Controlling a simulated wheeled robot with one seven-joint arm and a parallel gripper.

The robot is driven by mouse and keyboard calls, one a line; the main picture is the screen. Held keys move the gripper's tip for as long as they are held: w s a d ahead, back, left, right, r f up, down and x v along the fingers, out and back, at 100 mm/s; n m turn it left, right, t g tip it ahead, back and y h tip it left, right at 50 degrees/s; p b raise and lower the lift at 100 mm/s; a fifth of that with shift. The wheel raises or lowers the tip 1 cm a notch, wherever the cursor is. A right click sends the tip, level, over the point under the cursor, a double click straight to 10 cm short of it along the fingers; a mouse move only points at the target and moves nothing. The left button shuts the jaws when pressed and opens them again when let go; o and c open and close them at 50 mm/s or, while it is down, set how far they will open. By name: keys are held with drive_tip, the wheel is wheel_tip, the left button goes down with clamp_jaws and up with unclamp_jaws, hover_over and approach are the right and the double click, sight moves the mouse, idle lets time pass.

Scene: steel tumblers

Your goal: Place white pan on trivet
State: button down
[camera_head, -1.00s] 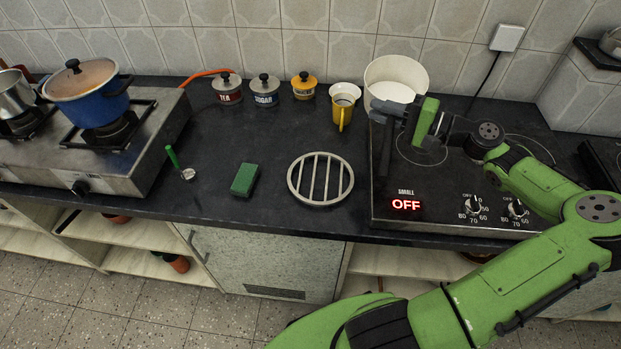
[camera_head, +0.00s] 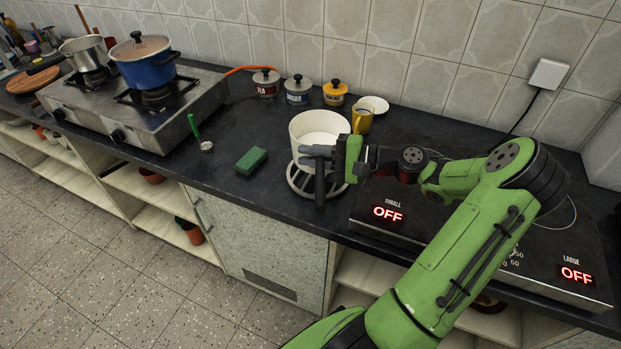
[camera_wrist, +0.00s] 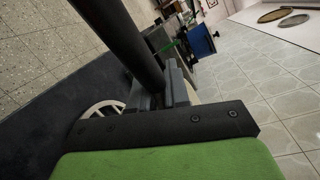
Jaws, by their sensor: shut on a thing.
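The white pan (camera_head: 308,127) is upright in the head view, with its dark handle (camera_head: 320,187) pointing toward the counter's front edge. My gripper (camera_head: 318,152) is shut on the handle near the pan's wall. In the wrist view the dark handle (camera_wrist: 125,40) runs between the fingers (camera_wrist: 160,92). The round grey slatted trivet (camera_head: 298,182) lies on the counter, and part of it shows in the wrist view (camera_wrist: 97,113). The pan overlaps the trivet's back part in the head view; I cannot tell whether they touch.
A green sponge (camera_head: 251,160) lies to the left. The electric cooktop (camera_head: 375,228) is at right, the gas stove with a blue pot (camera_head: 146,68) at left.

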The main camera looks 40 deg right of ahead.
wheel_tip(320, 180, down, 6)
drive_tip(key=shift+r+b, duration=0.2)
drive_tip(key=shift+b, duration=0.85)
drive_tip(key=c, duration=1.1)
unclamp_jaws()
drive_tip(key=shift+f, duration=0.15)
